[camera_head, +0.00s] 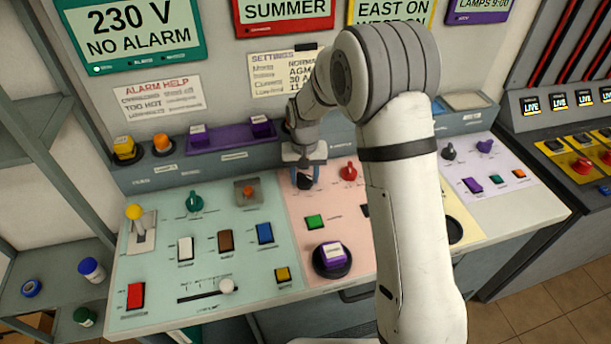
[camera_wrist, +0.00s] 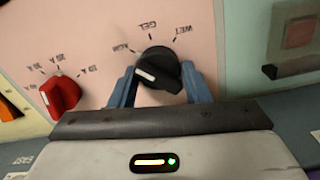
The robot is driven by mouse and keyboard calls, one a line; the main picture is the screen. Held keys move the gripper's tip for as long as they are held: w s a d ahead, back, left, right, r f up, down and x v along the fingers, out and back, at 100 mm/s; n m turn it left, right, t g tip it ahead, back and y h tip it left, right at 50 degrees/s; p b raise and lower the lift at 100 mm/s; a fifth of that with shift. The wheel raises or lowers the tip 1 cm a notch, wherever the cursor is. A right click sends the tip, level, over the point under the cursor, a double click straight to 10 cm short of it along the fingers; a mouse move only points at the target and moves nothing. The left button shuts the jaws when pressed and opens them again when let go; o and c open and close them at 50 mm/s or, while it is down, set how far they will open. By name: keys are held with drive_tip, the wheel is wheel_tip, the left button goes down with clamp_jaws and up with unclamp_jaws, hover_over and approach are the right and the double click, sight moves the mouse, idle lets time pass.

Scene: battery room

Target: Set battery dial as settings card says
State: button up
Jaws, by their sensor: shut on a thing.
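The black battery dial (camera_head: 304,182) is on the pink panel section. In the wrist view the dial (camera_wrist: 160,68) has labels AGM, GEL and WET around it. Its white mark faces left, on the AGM side and slightly below that label. My gripper (camera_head: 304,172) is over the dial; in the wrist view its blue fingers (camera_wrist: 160,84) are shut on the dial's sides. The settings card (camera_head: 270,75) on the wall shows a line reading AGM and a line starting 30 A; my arm hides its right part.
A red dial (camera_head: 348,172) with amp labels is close to the right of the black dial. A green button (camera_head: 316,222) and a purple button (camera_head: 333,254) are below it. An orange button (camera_head: 247,191) is to its left. A raised ledge (camera_head: 200,165) runs behind the panel.

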sight(305, 175)
drive_tip(key=shift+s+d+f, duration=0.1)
drive_tip(key=shift+s, duration=0.05)
drive_tip(key=o, duration=0.9)
drive_tip(key=shift+r, duration=0.2)
drive_tip(key=shift+r+b, duration=0.55)
drive_tip(key=shift+r, duration=3.25)
